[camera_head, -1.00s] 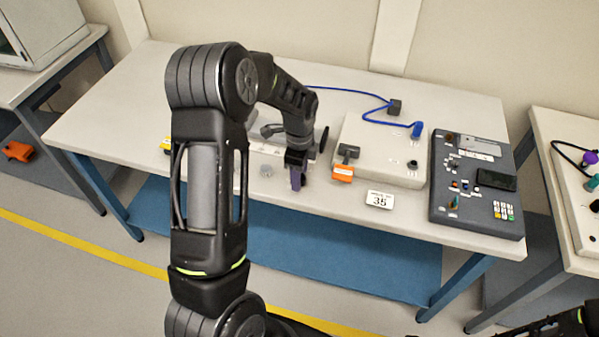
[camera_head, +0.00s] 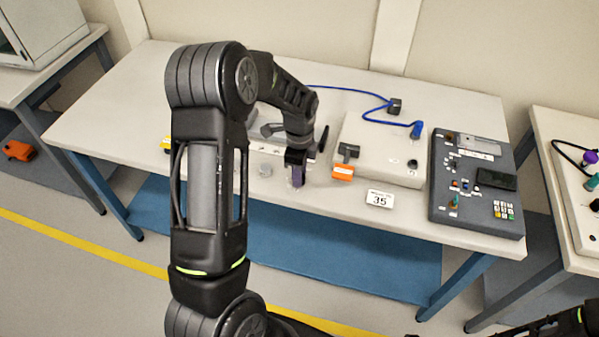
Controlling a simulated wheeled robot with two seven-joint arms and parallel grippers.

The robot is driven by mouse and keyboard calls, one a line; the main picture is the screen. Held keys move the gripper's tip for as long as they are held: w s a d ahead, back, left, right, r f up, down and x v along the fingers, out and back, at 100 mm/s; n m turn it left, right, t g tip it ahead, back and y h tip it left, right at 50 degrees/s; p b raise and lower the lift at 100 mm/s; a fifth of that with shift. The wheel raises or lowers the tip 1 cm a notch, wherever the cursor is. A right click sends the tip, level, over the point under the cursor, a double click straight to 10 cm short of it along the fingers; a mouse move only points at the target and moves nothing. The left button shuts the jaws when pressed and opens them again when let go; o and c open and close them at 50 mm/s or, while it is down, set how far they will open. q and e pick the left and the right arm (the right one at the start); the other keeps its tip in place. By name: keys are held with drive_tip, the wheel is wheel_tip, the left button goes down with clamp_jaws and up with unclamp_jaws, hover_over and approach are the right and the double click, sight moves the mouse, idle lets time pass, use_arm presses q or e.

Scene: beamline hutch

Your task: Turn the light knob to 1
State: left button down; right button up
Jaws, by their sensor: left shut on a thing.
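My left gripper (camera_head: 297,178) points down at the front of the middle table, over the front edge of a pale labelled panel (camera_head: 268,151). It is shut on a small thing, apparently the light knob. My own fingers and wrist hide that knob, so its pointer and the number it stands at cannot be read. A small grey round piece (camera_head: 265,170) is just left of the fingers, apart from them. My right gripper is out of view; only a dark part of that arm shows at the bottom right corner.
Right of my gripper is a pale box (camera_head: 395,150) with an orange-and-black handle (camera_head: 344,163), a black knob and a blue cable (camera_head: 350,92). A card reading 35 (camera_head: 379,199) stands in front. A dark control panel (camera_head: 477,215) lies further right. The table's back left is clear.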

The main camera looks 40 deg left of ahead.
use_arm(q)
drive_tip(key=shift+n, duration=0.4)
drive_tip(key=shift+f+n+b, duration=0.1)
drive_tip(key=shift+n+b, duration=0.55)
drive_tip(key=shift+n, duration=0.25)
drive_tip(key=n+b, duration=0.1)
drive_tip(key=n, duration=0.2)
drive_tip(key=n+b, duration=0.1)
drive_tip(key=n, duration=0.6)
drive_tip(key=shift+n+b, duration=0.3)
drive_tip(key=shift+b, duration=0.1)
drive_tip(key=n, duration=1)
drive_tip(key=shift+n+p, duration=0.45)
drive_tip(key=shift+n, duration=1.45)
